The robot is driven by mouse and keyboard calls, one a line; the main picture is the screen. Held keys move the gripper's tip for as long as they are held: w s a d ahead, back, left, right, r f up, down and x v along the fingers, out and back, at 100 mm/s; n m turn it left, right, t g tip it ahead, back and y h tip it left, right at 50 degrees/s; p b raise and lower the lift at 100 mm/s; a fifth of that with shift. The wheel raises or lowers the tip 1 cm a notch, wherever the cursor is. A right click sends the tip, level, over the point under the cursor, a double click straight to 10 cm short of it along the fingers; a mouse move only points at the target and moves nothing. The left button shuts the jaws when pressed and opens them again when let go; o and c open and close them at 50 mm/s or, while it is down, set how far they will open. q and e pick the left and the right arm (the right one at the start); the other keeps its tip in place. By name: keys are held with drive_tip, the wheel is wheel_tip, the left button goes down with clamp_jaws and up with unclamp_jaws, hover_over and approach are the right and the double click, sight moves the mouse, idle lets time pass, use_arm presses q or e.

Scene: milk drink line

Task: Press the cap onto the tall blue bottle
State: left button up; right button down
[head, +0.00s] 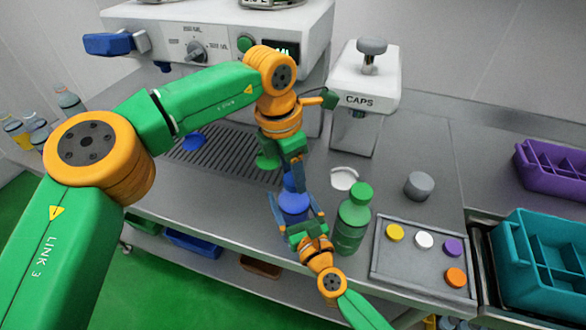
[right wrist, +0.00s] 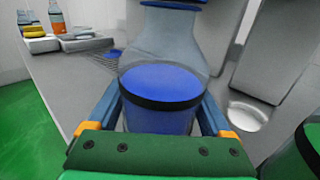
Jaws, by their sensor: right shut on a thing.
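The tall blue bottle (head: 293,203) stands on the steel counter, with blue liquid low in its clear body. My right gripper (head: 298,215) is shut around its body. In the right wrist view the bottle (right wrist: 160,95) shows between the two fingers, with a blue rim or cap (right wrist: 172,5) at the picture's top edge. My left gripper (head: 292,168) points down right over the bottle's top. Its fingertips and the bottle's top overlap in the head view, so I cannot tell whether it is open or shut, or how the cap sits.
A green-capped bottle (head: 352,218) stands just right of my right gripper. A white dish (head: 344,178), a grey knob (head: 418,187) and a tray of coloured caps (head: 415,272) lie further right. The CAPS dispenser (head: 366,85) stands behind. Teal (head: 545,225) and purple (head: 555,170) crates are at far right.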

use_arm(q)
drive_tip(key=o, duration=0.5)
drive_tip(key=shift+o, duration=0.2)
wheel_tip(320, 180, up, 12)
drive_tip(key=s+a, duration=0.1)
drive_tip(key=shift+a, duration=0.35)
use_arm(e)
unclamp_jaws()
